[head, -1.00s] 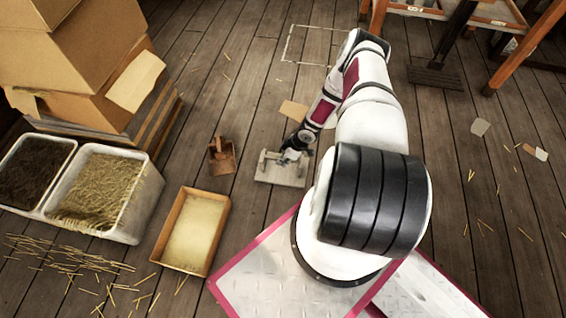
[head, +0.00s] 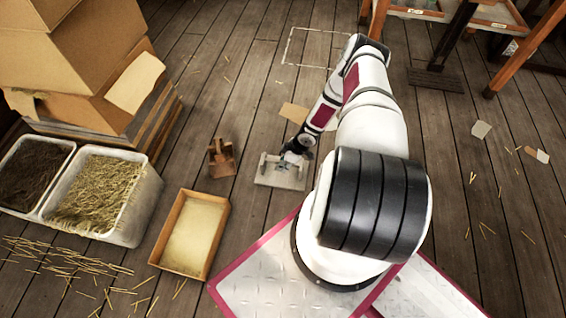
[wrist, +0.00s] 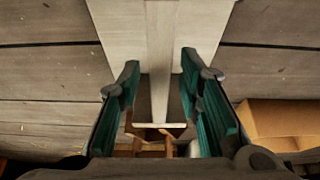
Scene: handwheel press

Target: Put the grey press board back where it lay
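The grey press board (head: 290,182) lies flat on the floor planks, left of my arm in the head view, with a raised bar across its top. In the wrist view the pale board (wrist: 115,25) fills the upper middle, and its bar runs down between my fingers. My gripper (head: 288,160) is over the board. In the wrist view the gripper (wrist: 160,90) has its two teal-padded fingers apart, with a gap on each side of the bar. A pale rectangular outline (head: 288,45) is marked on the floor farther back.
A small brown wooden item (head: 221,158) stands left of the board. A shallow wooden tray (head: 221,235), a white bin of straw (head: 140,215) and stacked cardboard boxes (head: 60,80) are at left. A flat tan piece (head: 293,112) lies behind the board. The floor toward the outline looks mostly clear.

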